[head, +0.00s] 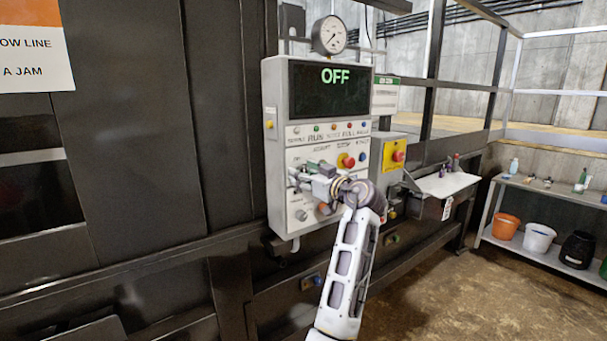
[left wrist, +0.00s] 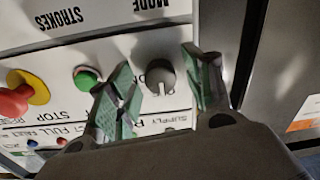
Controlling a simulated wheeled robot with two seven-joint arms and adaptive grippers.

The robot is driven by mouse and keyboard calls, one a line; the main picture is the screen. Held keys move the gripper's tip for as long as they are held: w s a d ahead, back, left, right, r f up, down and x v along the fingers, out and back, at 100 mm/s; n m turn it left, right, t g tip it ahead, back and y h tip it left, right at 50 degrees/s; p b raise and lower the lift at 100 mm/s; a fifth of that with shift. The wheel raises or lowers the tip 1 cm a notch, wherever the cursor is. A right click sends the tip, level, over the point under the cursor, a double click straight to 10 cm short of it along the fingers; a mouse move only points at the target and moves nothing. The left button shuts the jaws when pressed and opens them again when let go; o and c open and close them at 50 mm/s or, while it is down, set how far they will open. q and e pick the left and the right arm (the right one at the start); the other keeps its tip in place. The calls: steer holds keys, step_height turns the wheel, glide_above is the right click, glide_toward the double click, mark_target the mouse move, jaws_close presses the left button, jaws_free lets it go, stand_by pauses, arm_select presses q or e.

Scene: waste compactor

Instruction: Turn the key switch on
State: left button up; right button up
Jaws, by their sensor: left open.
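The control panel (head: 281,130) is a pale box with a dark display (head: 335,93) reading green "OFF". My left gripper (head: 297,176) is at the panel's left side, in front of its middle rows. In the left wrist view my left gripper (left wrist: 156,58) is open, with green-padded fingers on either side of a round grey switch knob (left wrist: 160,74). A gap shows between the knob and each finger. A "SUPPLY" label, upside down, is near the knob. I cannot make out a separate key. In the head view the gripper hides this part of the panel.
A red mushroom button on yellow (left wrist: 14,100) and a green button (left wrist: 86,78) are beside the knob. A pressure gauge (head: 329,35) stands above the panel. A yellow box with a red button (head: 396,155) is to its right. Shelves with buckets stand far right.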

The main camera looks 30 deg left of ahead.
arm_select(q)
steer(key=shift+c, duration=0.7)
steer(key=c, duration=0.9)
steer(key=shift+m+p, duration=1.9)
steer(key=shift+m, duration=4.2)
arm_select(e)
steer(key=shift+d+r, duration=0.1)
steer(key=shift+r, duration=1.85)
arm_select(q)
steer(key=o, duration=1)
steer(key=shift+o, duration=0.2)
arm_select(e)
steer(key=shift+d, duration=0.3)
